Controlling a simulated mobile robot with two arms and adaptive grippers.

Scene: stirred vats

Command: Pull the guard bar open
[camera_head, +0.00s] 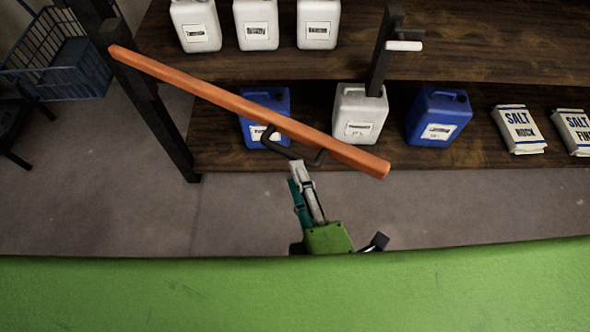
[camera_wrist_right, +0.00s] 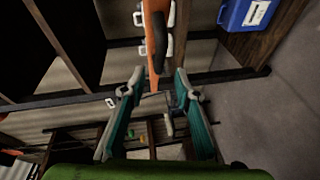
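The orange guard bar (camera_head: 230,104) slants across the front of the shelf, from a dark post (camera_head: 150,105) at the left to a free end at the right. In the head view that end shows below and apart from the right post's pale bracket (camera_head: 404,46). A dark handle (camera_head: 292,150) is on the bar; the wrist view also shows the handle (camera_wrist_right: 160,40) and the bar (camera_wrist_right: 154,75). My right gripper (camera_head: 298,170) is just below the handle, its fingers (camera_wrist_right: 157,82) apart. The handle appears beyond the fingertips; I cannot tell whether they touch it. My left gripper is not in view.
White jugs (camera_head: 318,24), blue jugs (camera_head: 438,115) and salt bags (camera_head: 519,129) stand on the wooden shelves (camera_head: 470,60) behind the bar. A blue wire basket (camera_head: 60,60) is at the far left. Bare floor (camera_head: 130,210) lies before the shelf.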

